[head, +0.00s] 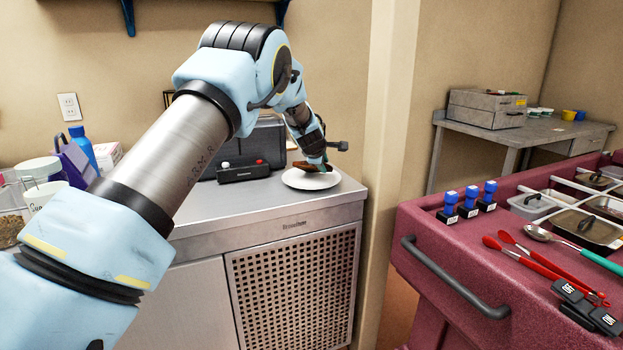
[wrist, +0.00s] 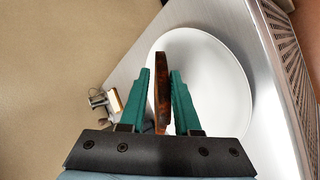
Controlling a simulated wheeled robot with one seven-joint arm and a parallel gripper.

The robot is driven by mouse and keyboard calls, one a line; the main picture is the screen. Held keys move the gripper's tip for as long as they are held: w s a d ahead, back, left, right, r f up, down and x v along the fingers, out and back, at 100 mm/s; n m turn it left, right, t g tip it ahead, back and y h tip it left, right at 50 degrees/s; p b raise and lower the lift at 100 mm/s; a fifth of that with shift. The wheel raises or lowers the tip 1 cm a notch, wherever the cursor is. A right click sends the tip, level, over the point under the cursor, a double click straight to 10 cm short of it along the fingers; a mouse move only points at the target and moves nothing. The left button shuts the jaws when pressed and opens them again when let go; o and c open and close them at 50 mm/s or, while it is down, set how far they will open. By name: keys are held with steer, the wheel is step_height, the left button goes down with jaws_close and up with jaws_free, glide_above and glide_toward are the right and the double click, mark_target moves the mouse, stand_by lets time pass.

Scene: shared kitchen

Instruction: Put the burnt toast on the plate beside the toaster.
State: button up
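The burnt toast (wrist: 162,90) is a dark brown slice seen edge-on between the two teal fingers of my gripper (wrist: 161,75) in the wrist view. In the head view my gripper (head: 318,164) points down over the plate (head: 297,182), and the toast (head: 304,166) shows only as a small brown patch. A dark grey box that looks like the toaster (head: 266,140) stands left of the plate, partly hidden by my arm.
The plate sits near the right end of the metal counter (head: 230,205). A black block with a red knob (head: 243,172) is left of it. A wall edge rises at right. A red cart (head: 480,270) with utensils stands farther right.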

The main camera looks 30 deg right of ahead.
steer(key=v, duration=0.8)
stand_by(0.4)
steer(key=shift+r, duration=0.1)
step_height(320, 180, up, 8)
steer(key=s+a+p, duration=0.2)
steer(key=p, duration=0.4)
steer(key=s+a+f+m+g+y, duration=0.1)
steer(key=a+f+m+y, duration=0.1)
steer(key=a, duration=1.3)
steer(key=s+a+f+m+g+y, duration=0.1)
steer(key=a+f+m+y, duration=0.1)
steer(key=a, duration=1.2)
steer(key=s+a+f+m+g+y, duration=0.1)
steer(key=s+a+m, duration=0.1)
steer(key=s+a, duration=0.4)
steer(key=s+a+f+m+g+y, duration=0.1)
steer(key=s+a+f, duration=0.1)
steer(key=s+a, duration=0.4)
steer(key=s+a+f+m+g+y, duration=0.1)
steer(key=s+a+m, duration=0.1)
steer(key=s+a, duration=0.4)
steer(key=shift+s+a+f+m+b, duration=0.1)
steer(key=shift+a+m+b, duration=0.05)
steer(key=shift+a, duration=1.05)
steer(key=shift+a+f+m+b, duration=0.1)
steer(key=shift+a+m+b, duration=0.05)
steer(key=shift+a, duration=1.1)
